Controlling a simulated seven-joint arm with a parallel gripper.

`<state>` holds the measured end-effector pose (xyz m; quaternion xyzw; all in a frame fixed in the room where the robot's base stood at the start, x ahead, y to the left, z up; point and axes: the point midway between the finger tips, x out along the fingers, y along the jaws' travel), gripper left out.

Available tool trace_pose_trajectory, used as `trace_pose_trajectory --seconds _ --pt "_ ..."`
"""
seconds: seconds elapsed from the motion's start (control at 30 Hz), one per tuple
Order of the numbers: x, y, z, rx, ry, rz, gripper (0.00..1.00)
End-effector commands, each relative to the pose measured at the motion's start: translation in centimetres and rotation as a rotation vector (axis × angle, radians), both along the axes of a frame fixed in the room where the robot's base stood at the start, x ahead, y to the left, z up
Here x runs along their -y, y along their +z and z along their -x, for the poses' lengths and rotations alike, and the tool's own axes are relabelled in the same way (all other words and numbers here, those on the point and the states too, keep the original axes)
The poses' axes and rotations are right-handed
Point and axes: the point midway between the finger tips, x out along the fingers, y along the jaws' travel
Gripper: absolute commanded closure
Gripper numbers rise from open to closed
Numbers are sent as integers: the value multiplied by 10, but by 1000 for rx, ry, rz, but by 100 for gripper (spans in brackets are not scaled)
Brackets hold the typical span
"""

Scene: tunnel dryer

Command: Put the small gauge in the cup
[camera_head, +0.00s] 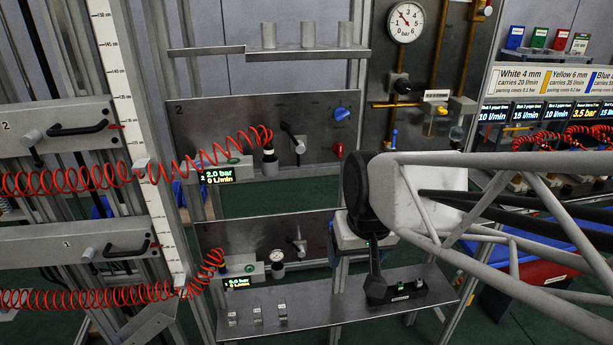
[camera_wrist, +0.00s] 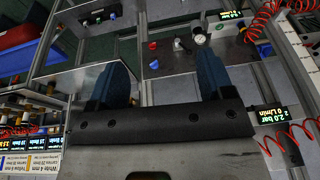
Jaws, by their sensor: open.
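The small gauge (camera_head: 277,256) has a round white dial and sits at the lower panel, beside a grey block with a display. It also shows in the wrist view (camera_wrist: 199,38), near the tip of the right-hand finger but beyond it. Three plain grey cylinders, cup-like, stand on the upper shelf; the middle one (camera_head: 308,34) is typical. I cannot tell whether they are hollow or which is the cup. My gripper (camera_wrist: 164,62) is open, with two blue fingers wide apart and nothing between them. In the head view my arm mostly hides it, before the lower panel.
The lower shelf (camera_head: 340,303) holds several small labelled fittings on its left. Coiled red hoses (camera_head: 90,182) hang across the left. A large gauge (camera_head: 405,22) is mounted at upper right.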

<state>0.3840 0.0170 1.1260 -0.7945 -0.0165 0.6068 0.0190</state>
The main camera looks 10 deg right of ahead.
Motion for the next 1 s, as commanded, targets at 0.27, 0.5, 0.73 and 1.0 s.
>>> trace_pose_trajectory --seconds 0.27,0.5,0.73,1.0 --pt "20 12 64 -31 -22 51 26" --pt "21 13 70 -36 -23 57 26" --pt "21 13 69 -35 -23 56 26" --pt "21 13 69 -35 -23 56 26"
